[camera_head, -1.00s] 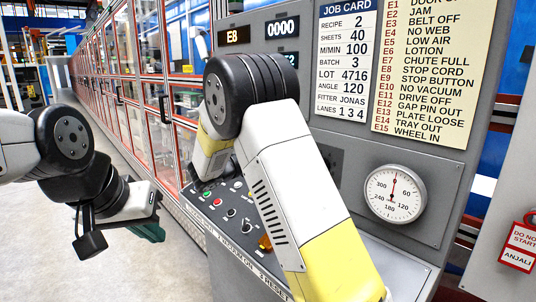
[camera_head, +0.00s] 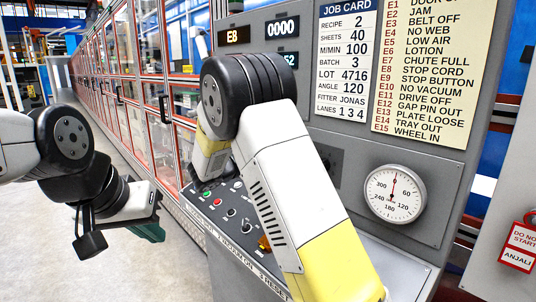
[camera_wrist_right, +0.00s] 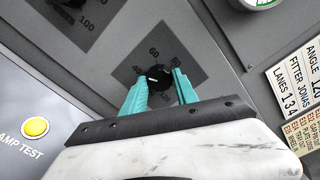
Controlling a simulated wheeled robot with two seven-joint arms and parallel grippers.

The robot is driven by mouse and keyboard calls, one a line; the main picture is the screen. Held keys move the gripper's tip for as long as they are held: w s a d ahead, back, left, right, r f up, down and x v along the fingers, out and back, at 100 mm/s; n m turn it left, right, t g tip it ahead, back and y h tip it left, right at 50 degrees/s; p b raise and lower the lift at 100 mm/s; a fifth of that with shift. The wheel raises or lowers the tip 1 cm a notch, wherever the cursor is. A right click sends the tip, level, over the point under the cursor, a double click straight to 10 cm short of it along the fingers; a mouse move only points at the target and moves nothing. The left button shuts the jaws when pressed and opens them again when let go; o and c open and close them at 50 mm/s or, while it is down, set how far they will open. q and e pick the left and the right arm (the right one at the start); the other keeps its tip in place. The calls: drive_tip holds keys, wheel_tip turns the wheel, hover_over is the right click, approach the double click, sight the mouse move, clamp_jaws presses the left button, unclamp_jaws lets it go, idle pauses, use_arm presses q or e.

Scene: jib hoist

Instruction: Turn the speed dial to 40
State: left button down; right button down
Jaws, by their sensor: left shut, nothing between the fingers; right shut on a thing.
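The speed dial (camera_wrist_right: 159,78) is a black knob on a dark square plate (camera_wrist_right: 185,52) with printed numbers, among them 40, 60 and 80. It shows in the right wrist view. A short white mark on the knob lies on the side towards the 40; its exact reading is too small to tell. My right gripper (camera_wrist_right: 160,88) is shut on the knob, with a teal finger on either side. In the head view, my right arm hides the knob and this gripper. My left gripper (camera_head: 150,231) is shut and empty, away from the panel at the left.
The console (camera_head: 262,225) carries several small buttons. A round white gauge (camera_head: 395,194) and a job card (camera_head: 343,62) are on the grey panel. In the right wrist view, a yellow lamp-test button (camera_wrist_right: 36,127) is at lower left. Open floor lies at the left.

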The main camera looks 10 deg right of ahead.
drive_tip(key=shift+f, duration=0.1)
idle(0.3)
drive_tip(key=c, duration=0.9)
unclamp_jaws()
drive_tip(key=shift+c, duration=0.2)
drive_tip(key=shift+a, duration=0.1)
drive_tip(key=v, duration=0.7)
drive_tip(key=shift+s+a, duration=0.2)
drive_tip(key=shift+a, duration=0.1)
